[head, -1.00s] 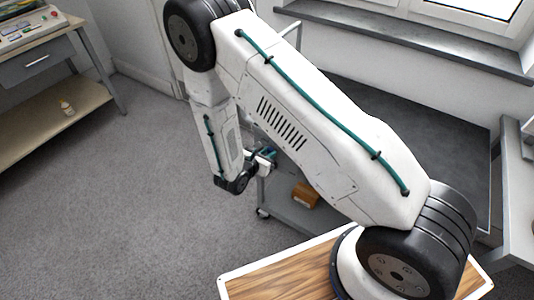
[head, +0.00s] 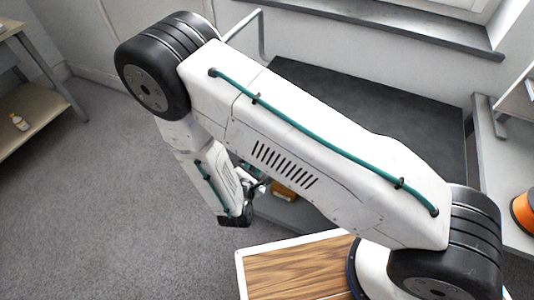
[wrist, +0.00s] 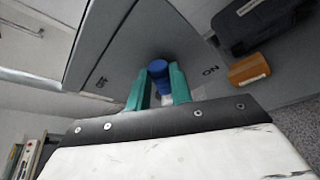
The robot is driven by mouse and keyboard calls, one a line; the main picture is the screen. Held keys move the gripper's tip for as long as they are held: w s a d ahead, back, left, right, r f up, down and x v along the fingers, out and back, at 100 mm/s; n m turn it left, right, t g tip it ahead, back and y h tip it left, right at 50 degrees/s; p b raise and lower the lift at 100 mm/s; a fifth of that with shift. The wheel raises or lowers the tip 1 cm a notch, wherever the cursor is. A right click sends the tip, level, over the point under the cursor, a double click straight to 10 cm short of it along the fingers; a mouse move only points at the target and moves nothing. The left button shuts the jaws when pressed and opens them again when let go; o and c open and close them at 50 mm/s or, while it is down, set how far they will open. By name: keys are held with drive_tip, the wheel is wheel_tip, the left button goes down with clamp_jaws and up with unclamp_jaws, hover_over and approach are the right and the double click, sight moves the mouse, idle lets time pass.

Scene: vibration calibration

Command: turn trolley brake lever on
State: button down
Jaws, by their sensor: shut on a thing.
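The trolley (head: 370,110) has a dark top and a grey side panel (wrist: 125,60). In the wrist view, the blue brake lever (wrist: 157,68) stands out from this panel between the teal fingers of my gripper (wrist: 160,90). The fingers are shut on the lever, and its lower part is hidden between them. In the head view, my gripper (head: 256,182) is at the trolley's near left side, partly hidden by my arm, and the lever cannot be made out.
A brown box (wrist: 248,68) lies on the trolley's lower shelf; it also shows in the head view (head: 285,191). A dark case (wrist: 255,30) is beside it. An orange spool (head: 525,212) stands at the right. A shelf with a small bottle (head: 19,122) is at far left. The carpet between is clear.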

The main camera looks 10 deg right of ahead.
drive_tip(key=shift+s+d+f+m+t+y, duration=0.2)
drive_tip(key=shift+s+d+f+m+t, duration=0.15)
drive_tip(key=shift+f+m, duration=0.25)
drive_tip(key=shift+s+d+f+m+t+y, duration=0.2)
drive_tip(key=shift+s+d+f+m+t, duration=0.1)
drive_tip(key=shift+d+f+m, duration=0.25)
drive_tip(key=shift+s+d+f+m+t+y, duration=0.25)
drive_tip(key=shift+f+m+t, duration=0.15)
drive_tip(key=shift+m, duration=0.25)
drive_tip(key=shift+f, duration=0.15)
drive_tip(key=c, duration=1.2)
unclamp_jaws()
drive_tip(key=shift+c, duration=0.2)
drive_tip(key=shift+s, duration=0.1)
